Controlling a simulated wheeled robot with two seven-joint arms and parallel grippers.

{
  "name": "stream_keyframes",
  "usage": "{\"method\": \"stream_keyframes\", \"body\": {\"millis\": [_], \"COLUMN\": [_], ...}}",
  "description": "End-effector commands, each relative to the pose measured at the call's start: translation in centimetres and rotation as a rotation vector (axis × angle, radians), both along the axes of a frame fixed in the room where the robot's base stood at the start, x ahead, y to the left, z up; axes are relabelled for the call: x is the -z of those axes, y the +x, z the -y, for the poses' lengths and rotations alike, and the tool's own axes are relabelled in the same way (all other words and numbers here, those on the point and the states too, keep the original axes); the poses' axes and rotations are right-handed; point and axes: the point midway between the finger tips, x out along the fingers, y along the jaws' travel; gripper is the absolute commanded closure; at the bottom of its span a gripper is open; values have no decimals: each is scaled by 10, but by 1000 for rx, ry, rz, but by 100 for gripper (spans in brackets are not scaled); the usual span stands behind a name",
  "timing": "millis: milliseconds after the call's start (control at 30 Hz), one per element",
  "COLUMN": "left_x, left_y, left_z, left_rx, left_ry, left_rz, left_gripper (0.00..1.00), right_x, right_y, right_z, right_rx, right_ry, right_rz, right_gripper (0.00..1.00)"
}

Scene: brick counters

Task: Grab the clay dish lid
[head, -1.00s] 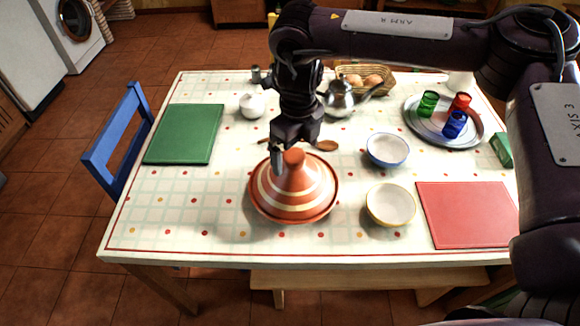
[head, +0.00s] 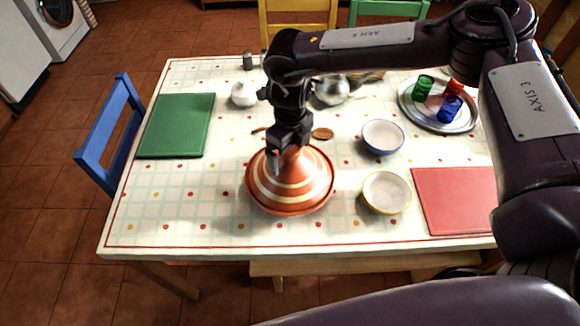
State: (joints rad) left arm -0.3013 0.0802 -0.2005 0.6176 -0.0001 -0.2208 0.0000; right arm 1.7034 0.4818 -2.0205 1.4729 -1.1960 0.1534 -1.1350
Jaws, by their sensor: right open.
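The clay dish lid (head: 292,187) is an orange-brown cone with cream stripes. It sits on its round clay dish (head: 290,211) at the front middle of the table. My right gripper (head: 284,163) is open at the top of the lid, pointing down. One finger shows on the left side of the lid's top. The gripper hides the knob, and the other finger is hard to make out. My left gripper is not in view.
A yellow-rimmed bowl (head: 386,193) and a blue-rimmed bowl (head: 383,137) stand right of the lid. A wooden spoon (head: 322,133) and silver teapot (head: 331,90) lie behind it. A red mat (head: 455,200) is at right, a green mat (head: 176,125) at left. Table left of the lid is clear.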

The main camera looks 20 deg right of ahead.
Motion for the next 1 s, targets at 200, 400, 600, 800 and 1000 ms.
{"method": "stream_keyframes", "body": {"millis": [200, 400, 600, 800, 1000], "left_x": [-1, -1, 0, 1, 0], "left_y": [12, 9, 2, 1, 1], "left_z": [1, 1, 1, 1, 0], "left_rx": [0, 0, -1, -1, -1], "left_ry": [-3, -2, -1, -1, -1], "left_rz": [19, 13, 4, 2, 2], "left_gripper": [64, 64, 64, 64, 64], "right_x": [0, 0, 1, 2, 1], "right_y": [0, 0, -1, -1, -1], "right_z": [0, 0, 0, 1, 0], "right_rx": [0, 0, 0, 0, 0], "right_ry": [0, 0, 0, -1, -1], "right_rz": [0, 0, -2, -4, -4], "right_gripper": [15, 41, 68, 94, 100]}}
